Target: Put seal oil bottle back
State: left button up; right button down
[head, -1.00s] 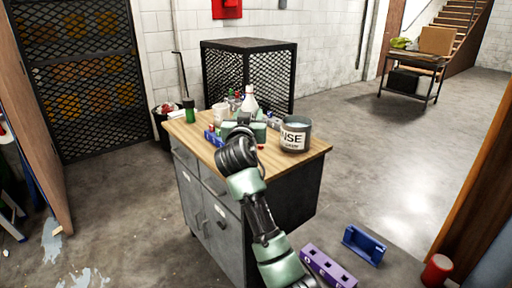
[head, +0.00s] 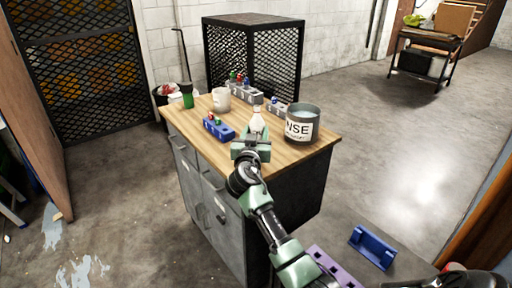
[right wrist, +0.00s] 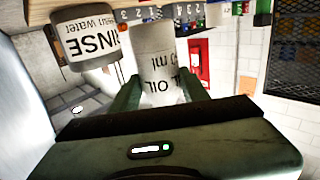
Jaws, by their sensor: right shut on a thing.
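The seal oil bottle (head: 257,121) is white with a narrow top. My right gripper (head: 252,143) is shut on it, over the near part of the wooden worktop (head: 292,157). In the right wrist view the bottle (right wrist: 155,52) sits between the two fingers, its black "OIL" and "ml" lettering upside down. The gripper hides its lower part in the head view, so I cannot tell whether it touches the worktop. My left gripper is not in view.
A grey RINSE pot (head: 302,123) stands right of the bottle. A blue rack (head: 218,128), a white mug (head: 221,99), a green bottle (head: 187,95) and a grey numbered rack (head: 245,92) stand left and behind. A mesh cage (head: 254,58) stands behind the worktop.

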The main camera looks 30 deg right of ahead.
jog(key=shift+f, duration=2.55)
jog(key=c, duration=0.7)
grip_release()
jog(key=shift+f+b, duration=0.1)
jog(key=shift+b, duration=0.2)
jog(key=v, duration=0.7)
jog(key=shift+s+a, duration=0.2)
